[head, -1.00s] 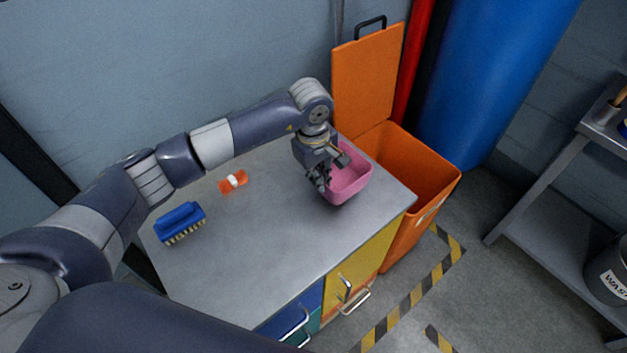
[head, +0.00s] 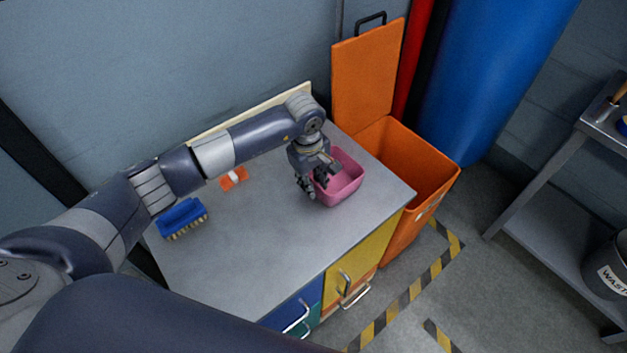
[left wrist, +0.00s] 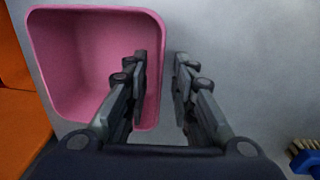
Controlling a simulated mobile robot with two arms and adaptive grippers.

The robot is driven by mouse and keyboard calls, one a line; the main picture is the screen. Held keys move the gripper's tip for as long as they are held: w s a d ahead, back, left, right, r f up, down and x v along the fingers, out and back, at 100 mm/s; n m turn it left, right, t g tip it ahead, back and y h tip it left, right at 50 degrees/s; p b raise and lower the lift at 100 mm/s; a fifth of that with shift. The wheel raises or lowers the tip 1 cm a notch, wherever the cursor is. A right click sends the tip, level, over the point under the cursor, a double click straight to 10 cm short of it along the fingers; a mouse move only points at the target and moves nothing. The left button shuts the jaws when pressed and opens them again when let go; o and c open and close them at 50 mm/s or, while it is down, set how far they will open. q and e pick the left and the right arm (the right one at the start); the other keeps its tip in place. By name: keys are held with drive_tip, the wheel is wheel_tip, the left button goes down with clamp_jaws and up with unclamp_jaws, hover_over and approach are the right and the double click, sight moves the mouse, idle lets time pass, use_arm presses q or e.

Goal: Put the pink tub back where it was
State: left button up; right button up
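The pink tub (head: 343,193) stands upright on the grey cabinet top (head: 245,255), close to its right end. It looks empty. My left gripper (head: 308,192) is at the tub's left side, low over the top. In the left wrist view, the fingers (left wrist: 160,75) straddle one wall of the tub (left wrist: 85,50), one finger inside and one outside. A small gap shows between the fingers and the rim, so the gripper looks partly open. My right gripper is not in view.
An orange bin (head: 418,170) with its lid raised stands right beside the cabinet. A blue brush (head: 182,217) and a small orange-and-white item (head: 233,178) lie to the left. The front middle of the top is clear. A blue cylinder (head: 490,80) stands behind the bin.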

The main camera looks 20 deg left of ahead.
use_arm(q)
drive_tip(key=shift+r, duration=0.55)
wheel_tip(320, 180, up, 11)
drive_tip(key=s+b, duration=0.1)
drive_tip(key=shift+a+b, duration=0.35)
drive_tip(key=shift+b, duration=0.05)
drive_tip(key=shift+r, duration=0.1)
